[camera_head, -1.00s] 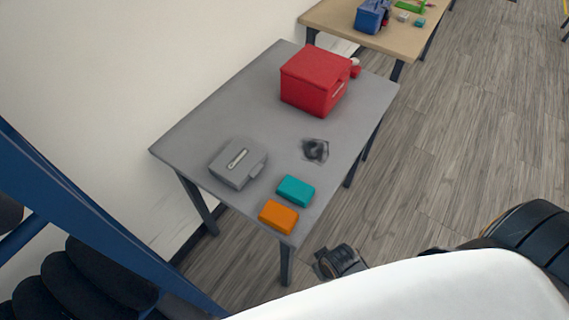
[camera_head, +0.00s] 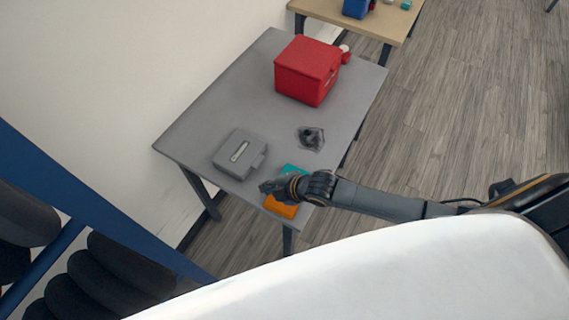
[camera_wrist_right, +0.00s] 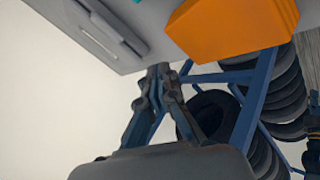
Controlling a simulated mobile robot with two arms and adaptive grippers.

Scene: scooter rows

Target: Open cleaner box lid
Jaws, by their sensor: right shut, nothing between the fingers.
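A grey box (camera_head: 238,152) with a light handle-like strip on its top and a tab on its right side sits closed near the table's left front. A red box (camera_head: 307,68) with its lid down stands at the back of the table. I cannot tell from the pictures which is the cleaner box. My right gripper (camera_head: 268,187) is shut and empty, just right of and in front of the grey box, above the orange block. In the right wrist view the gripper (camera_wrist_right: 158,72) points toward the table edge, with part of a grey surface (camera_wrist_right: 100,32) beyond it. My left gripper is out of view.
The orange block (camera_head: 280,208) and the teal block (camera_head: 291,168), partly hidden by my right arm, lie at the grey table's (camera_head: 215,110) front. A dark object (camera_head: 311,138) lies mid-table. A blue frame with black tyres (camera_head: 120,268) stands at left.

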